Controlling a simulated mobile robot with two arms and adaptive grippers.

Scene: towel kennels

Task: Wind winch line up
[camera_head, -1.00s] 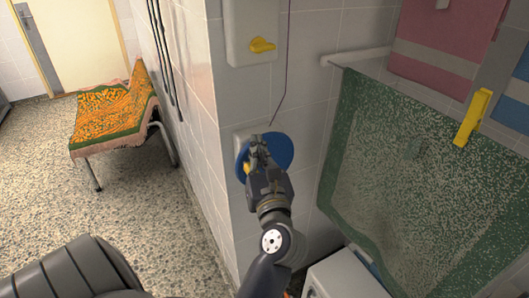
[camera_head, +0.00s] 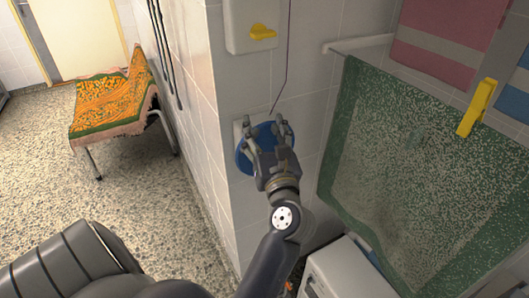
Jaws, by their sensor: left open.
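The winch is a blue round drum (camera_head: 242,161) on the white tiled wall near the corner. A thin dark line (camera_head: 287,62) runs down the wall and bends left to the top of the drum. My left gripper (camera_head: 265,135) is in front of the drum, with its fingers spread apart and pointing up. The gripper covers the drum's middle, and the winch handle cannot be made out. I cannot tell whether the fingers touch the drum. My right gripper is not in view.
A white box with a yellow knob (camera_head: 262,32) is on the wall above. A green speckled towel (camera_head: 400,170) hangs at right, near a yellow clip (camera_head: 476,108). A white appliance (camera_head: 345,272) stands below. A bench with an orange cloth (camera_head: 110,104) stands at left.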

